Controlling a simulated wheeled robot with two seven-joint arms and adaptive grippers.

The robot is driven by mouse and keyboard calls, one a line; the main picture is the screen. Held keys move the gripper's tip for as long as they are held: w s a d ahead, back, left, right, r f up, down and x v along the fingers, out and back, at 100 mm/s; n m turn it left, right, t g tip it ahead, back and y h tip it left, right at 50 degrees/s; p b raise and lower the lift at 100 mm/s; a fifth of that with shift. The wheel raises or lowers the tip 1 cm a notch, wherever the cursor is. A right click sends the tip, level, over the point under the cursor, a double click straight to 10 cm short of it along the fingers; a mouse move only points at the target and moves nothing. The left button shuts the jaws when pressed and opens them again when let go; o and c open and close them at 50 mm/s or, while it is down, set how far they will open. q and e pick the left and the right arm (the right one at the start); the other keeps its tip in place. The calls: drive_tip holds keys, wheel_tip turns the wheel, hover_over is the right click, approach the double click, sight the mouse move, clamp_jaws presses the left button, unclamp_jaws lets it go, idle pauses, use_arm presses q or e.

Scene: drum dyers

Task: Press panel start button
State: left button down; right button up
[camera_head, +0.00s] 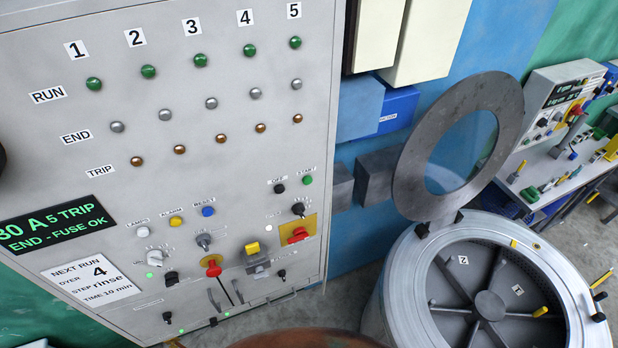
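The grey control panel (60,200) fills the left half of the head view. The small green start button (307,180), under a "START" label, is near the panel's lower right edge. A black button (279,188) labelled "OFF" is just left of it. A black knob (298,209) and a red switch on a yellow plate (298,235) are below it. A blue reset button (208,211), a yellow alarm button (175,221) and a white lamps button (143,232) are farther left. Neither of my grippers is in view.
A drum machine (402,285) with its round lid (410,165) raised stands right of the panel. A bench (545,170) with tools and a control box is at the far right. Some floor shows between panel and drum. A brown rounded surface (305,339) shows at the bottom edge.

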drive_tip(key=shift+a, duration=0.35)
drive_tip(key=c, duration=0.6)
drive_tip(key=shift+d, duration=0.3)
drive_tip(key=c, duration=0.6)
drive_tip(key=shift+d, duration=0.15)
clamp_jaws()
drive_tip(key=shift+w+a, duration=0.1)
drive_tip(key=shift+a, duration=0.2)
